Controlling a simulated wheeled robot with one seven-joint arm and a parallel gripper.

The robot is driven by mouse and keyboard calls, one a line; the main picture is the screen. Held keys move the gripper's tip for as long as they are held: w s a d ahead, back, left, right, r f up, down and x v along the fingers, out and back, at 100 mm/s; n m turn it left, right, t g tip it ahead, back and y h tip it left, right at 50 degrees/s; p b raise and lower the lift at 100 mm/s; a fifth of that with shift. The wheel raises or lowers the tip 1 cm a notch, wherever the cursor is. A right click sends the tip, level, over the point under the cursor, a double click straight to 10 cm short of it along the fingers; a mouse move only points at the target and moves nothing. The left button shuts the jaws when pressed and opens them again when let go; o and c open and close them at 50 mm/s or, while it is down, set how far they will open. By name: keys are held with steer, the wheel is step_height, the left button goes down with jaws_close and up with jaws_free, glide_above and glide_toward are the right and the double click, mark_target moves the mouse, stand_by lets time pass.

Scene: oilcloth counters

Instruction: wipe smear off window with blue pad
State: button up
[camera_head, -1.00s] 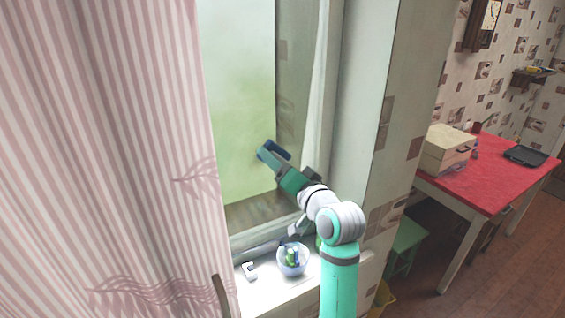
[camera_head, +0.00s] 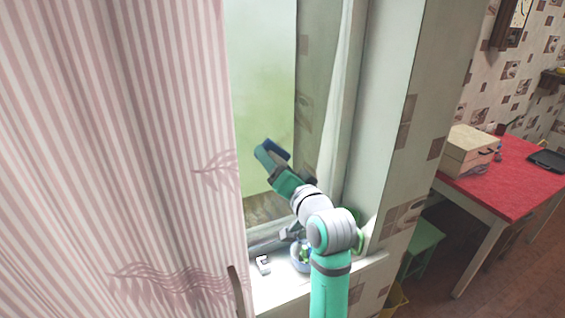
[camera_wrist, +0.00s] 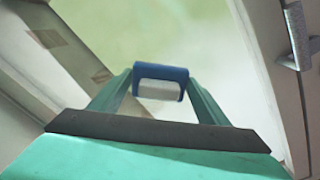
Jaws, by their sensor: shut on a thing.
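The window pane (camera_head: 262,90) is upright beyond the curtain, with a pale green, hazy look. I cannot make out a distinct smear on it. My gripper (camera_head: 270,158) reaches up in front of the lower pane. It is shut on the blue pad (camera_head: 277,150), which also shows between the two fingers in the wrist view (camera_wrist: 160,72). The pad has a blue rim and a pale grey face towards the wrist camera. I cannot tell whether the pad touches the glass.
A pink striped curtain (camera_head: 120,130) covers the left. On the sill (camera_head: 280,292) stand a round glass bowl (camera_head: 299,258), partly behind my arm, and a small white object (camera_head: 263,264). A metal handle (camera_wrist: 297,35) is on the window frame. A red table (camera_head: 510,180) stands right.

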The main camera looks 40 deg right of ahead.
steer(key=shift+w+a, duration=0.25)
steer(key=shift+a, duration=0.5)
steer(key=shift+r, duration=0.9)
steer(key=shift+s+d, duration=0.35)
steer(key=shift+d, duration=0.6)
steer(key=shift+s+d, duration=0.3)
steer(key=shift+d, duration=0.6)
steer(key=shift+s+d, duration=0.25)
steer(key=shift+d, duration=0.95)
steer(key=shift+s+d, duration=0.25)
steer(key=shift+d, duration=0.9)
steer(key=shift+s+d, duration=0.25)
steer(key=shift+d, duration=0.95)
steer(key=v, duration=0.6)
steer(key=shift+s, duration=0.1)
